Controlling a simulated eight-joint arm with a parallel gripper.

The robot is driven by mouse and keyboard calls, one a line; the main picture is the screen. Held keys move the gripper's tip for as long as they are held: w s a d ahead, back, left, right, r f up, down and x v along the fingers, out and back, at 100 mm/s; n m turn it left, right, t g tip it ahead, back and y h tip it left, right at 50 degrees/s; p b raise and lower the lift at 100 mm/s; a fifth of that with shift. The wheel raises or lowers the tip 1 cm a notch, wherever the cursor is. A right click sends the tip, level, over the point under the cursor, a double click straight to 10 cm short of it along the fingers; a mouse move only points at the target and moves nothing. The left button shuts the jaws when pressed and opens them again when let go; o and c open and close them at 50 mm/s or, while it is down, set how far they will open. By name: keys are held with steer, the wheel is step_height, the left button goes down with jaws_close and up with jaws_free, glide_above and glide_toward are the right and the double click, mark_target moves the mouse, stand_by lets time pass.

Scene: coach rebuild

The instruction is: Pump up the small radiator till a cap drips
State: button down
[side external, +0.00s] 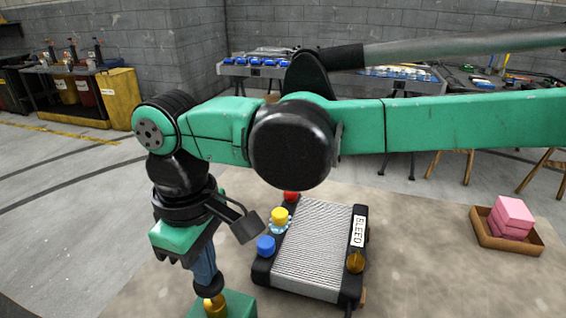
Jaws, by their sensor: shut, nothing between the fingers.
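The small radiator (312,247) lies on the pale work surface, with a ribbed silver core and black end tanks. A red cap (291,196), a yellow cap (279,214) and a blue cap (265,245) line its left tank. Pale blue specks ring the base of the yellow cap; they look like drops. A brass fitting (355,262) sits by a "BLEED" label on the right tank. My gripper (208,290) is shut and empty, pointing down at a brass knob (215,307) on a green box (240,304). I cannot tell whether the fingertips touch the knob.
A brown tray (510,243) with pink blocks (512,216) stands at the right. The surface between tray and radiator is clear. My arm crosses above the radiator. Workbenches (75,90) with tools stand along the back wall.

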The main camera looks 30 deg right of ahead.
steer(key=shift+f, duration=0.1)
steer(key=shift+f, duration=1.2)
steer(key=shift+r, duration=4.85)
